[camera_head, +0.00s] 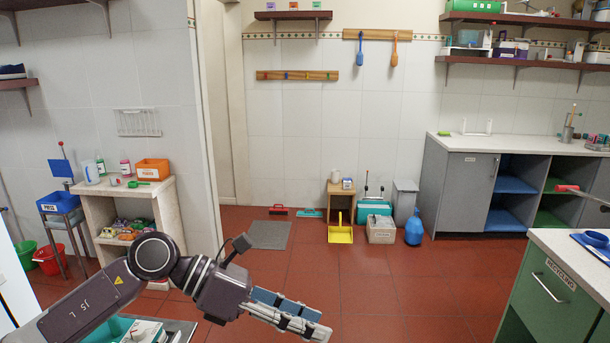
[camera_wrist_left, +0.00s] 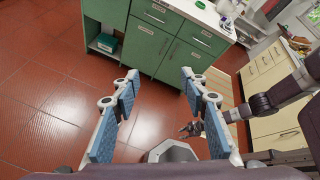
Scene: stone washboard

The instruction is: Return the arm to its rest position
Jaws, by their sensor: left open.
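My left arm comes in from the lower left in the head view. Its gripper (camera_head: 300,317) points right and hangs over the red tiled floor, away from the furniture. In the left wrist view my left gripper (camera_wrist_left: 160,76) has its two blue-padded fingers spread apart, with nothing between them but floor and a cabinet further off. A dark arm of mine comes in from the right in the left wrist view, and its small gripper (camera_wrist_left: 192,130) is too small to read. My right gripper does not show clearly in the head view.
A green cabinet (camera_wrist_left: 160,50) with drawers stands ahead in the left wrist view. A stone shelf unit (camera_head: 120,200) with bottles and an orange box (camera_head: 153,169) is at the left. A grey counter (camera_head: 500,143) is at the back right. The central red floor (camera_head: 400,275) is clear.

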